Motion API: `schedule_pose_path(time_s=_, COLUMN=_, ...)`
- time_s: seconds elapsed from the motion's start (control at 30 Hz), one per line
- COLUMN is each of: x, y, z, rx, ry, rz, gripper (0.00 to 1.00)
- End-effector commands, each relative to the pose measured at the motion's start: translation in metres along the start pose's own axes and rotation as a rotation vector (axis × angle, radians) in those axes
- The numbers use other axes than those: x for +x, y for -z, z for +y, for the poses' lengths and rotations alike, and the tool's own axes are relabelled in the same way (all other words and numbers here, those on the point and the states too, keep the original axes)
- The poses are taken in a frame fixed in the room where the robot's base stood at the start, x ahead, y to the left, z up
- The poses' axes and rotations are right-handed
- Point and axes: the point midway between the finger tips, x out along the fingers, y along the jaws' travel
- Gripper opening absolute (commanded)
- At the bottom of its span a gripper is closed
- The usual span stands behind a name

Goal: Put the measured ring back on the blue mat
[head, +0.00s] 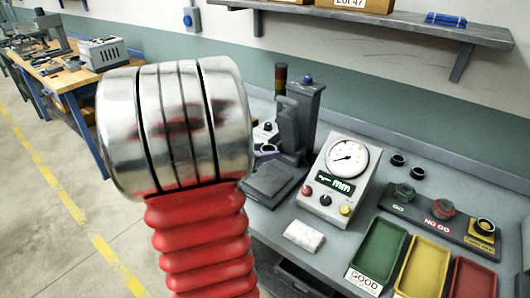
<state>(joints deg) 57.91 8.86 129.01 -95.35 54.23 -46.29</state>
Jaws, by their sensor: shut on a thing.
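My gripper is not in view. A metal joint and red bellows of my own arm fill the left middle of the head view and hide part of the bench. I cannot see the blue mat, and I cannot pick out the measured ring. Two small dark rings (407,166) lie on the grey bench to the right of the dial gauge (342,172), but I cannot tell whether either is the measured one. The gauge has a round white dial and a green display reading in mm.
Green (379,256), yellow (422,268) and red (470,281) trays line the bench front; the green is labelled GOOD. A GO / NO GO gauge block (437,220) lies behind them. A dark upright device (300,118) and white cloth (304,236) are left of them. A shelf (400,28) hangs above.

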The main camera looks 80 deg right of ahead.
Motion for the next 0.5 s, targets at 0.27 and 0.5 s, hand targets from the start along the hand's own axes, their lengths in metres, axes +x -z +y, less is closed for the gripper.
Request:
schedule_pose_path(time_s=0.27, x=0.0, y=0.0, z=0.0, rx=0.0, ry=-0.001, rz=-0.001, gripper=0.11)
schedule_pose_path(time_s=0.5, x=-0.019, y=0.009, z=0.026, rx=-0.03, ry=-0.071, rz=0.0, gripper=0.11)
